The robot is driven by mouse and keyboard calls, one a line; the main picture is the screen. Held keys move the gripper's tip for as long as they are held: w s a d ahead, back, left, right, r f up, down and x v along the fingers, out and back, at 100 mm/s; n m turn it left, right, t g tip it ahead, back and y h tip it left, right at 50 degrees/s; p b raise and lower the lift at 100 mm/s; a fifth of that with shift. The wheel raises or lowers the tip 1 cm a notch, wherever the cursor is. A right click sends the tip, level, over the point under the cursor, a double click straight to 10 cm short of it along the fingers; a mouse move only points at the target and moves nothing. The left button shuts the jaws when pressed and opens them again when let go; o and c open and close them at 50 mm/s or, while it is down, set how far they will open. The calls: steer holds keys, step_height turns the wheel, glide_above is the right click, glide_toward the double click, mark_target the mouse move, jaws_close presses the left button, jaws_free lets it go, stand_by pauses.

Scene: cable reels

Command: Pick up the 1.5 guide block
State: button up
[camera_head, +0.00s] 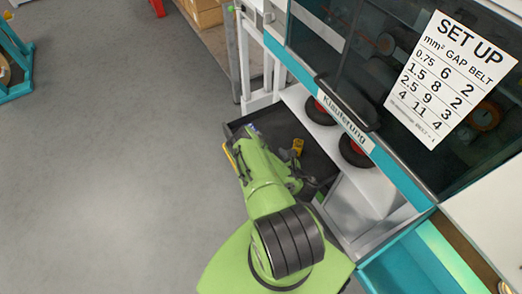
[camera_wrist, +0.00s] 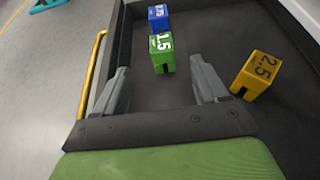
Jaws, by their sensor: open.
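The 1.5 guide block is green with a white "1.5" on it; in the wrist view the 1.5 guide block (camera_wrist: 162,54) stands on the dark tray floor (camera_wrist: 200,28), beyond my fingertips and roughly between their lines. My gripper (camera_wrist: 163,82) is open and empty, its two grey fingers apart and pointing toward the block. In the head view my gripper (camera_head: 300,185) is over the dark tray (camera_head: 322,160), small and partly hidden by my arm. The green block cannot be made out in the head view.
A blue block (camera_wrist: 158,17) stands just behind the green one. A yellow 2.5 block (camera_wrist: 256,75) stands right of my right finger; it also shows in the head view (camera_head: 298,146). A yellow handle (camera_wrist: 92,75) runs along the tray's left side. The machine with its set-up sign (camera_head: 450,75) rises at the right.

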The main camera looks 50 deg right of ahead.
steer(key=b+x, duration=0.5)
steer(key=x, duration=0.8)
steer(key=shift+w+d+f, duration=0.15)
steer(key=shift+w+f, duration=0.05)
steer(key=shift+w, duration=0.05)
steer(key=shift+r, duration=0.1)
steer(key=c, duration=1.1)
